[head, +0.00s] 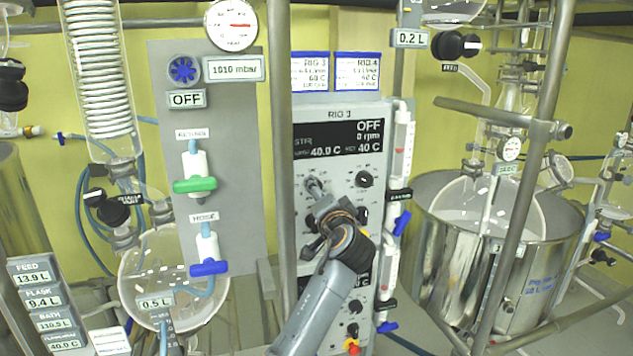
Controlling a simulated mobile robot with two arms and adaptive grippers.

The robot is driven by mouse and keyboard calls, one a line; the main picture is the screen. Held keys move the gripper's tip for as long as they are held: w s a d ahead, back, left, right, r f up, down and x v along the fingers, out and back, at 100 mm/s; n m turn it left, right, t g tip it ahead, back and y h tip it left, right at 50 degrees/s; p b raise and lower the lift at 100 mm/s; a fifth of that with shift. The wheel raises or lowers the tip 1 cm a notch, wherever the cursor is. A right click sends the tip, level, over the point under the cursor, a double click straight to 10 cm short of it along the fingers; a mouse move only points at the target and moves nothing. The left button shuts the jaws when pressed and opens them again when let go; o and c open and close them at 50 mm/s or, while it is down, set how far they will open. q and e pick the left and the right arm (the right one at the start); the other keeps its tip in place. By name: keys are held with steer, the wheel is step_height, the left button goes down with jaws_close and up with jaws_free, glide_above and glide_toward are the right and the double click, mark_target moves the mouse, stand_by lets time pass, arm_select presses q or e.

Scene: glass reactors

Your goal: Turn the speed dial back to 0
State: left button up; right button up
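The RIG 3 control panel (340,168) stands in the middle of the head view. Its black display (338,139) reads OFF, 0 rpm and 40.0 C. A dark knob (364,179) sits at the panel's upper right. My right gripper is not in view.
A metal post (280,120) stands just left of the panel. Tubes with blue-handled valves (401,222) run along its right edge. A steel bath (445,260) stands to the right behind slanted bars. A grey board (230,120) and a round flask (170,285) are at left.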

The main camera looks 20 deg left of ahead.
arm_select(q)
steer(key=shift+p+x, duration=0.4)
steer(key=shift+x, duration=1.4)
steer(key=c, duration=1.2)
